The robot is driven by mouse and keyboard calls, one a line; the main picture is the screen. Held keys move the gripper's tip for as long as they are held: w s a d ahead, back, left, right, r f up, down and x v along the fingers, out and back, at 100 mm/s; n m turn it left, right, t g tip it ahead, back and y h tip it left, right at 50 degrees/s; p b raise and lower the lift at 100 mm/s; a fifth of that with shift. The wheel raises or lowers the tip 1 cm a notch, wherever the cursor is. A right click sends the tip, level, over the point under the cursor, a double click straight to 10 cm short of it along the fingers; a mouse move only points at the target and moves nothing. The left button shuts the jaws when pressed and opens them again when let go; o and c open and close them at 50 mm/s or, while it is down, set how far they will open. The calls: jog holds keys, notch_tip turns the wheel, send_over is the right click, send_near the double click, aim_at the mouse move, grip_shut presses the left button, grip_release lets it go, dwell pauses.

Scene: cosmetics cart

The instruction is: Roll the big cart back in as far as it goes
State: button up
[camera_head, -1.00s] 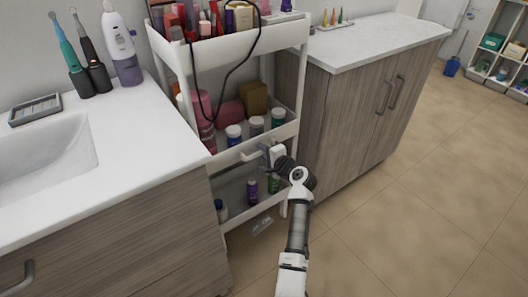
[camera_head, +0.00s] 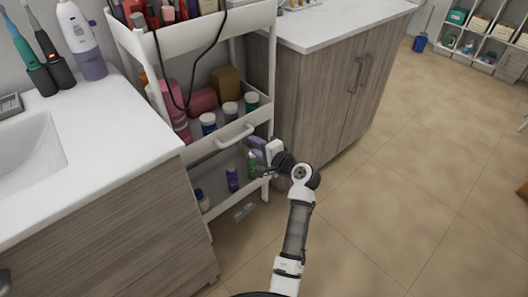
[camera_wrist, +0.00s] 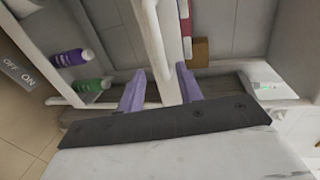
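The big cart (camera_head: 207,35) is a white three-shelf trolley standing in the gap between the sink cabinet and the right cabinet. Its white handle (camera_head: 235,138) is on the front of the middle shelf. My gripper (camera_head: 258,147) is just right of and below the handle, close to the cart's right front side. In the wrist view the purple fingers of my gripper (camera_wrist: 160,88) are spread apart. A curved white bar, apparently the handle (camera_wrist: 152,35), runs down toward the gap between them. I cannot tell whether a finger touches the cart.
The sink cabinet (camera_head: 120,225) stands close on the cart's left, the right cabinet (camera_head: 325,105) on its right. Bottles and boxes stand on the shelves, including a purple bottle (camera_head: 232,179). A dark cable (camera_head: 195,85) hangs over the front. Floor (camera_head: 400,190) to the right is clear.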

jog(key=v, duration=0.4)
jog(key=shift+f, duration=0.1)
dwell(0.4)
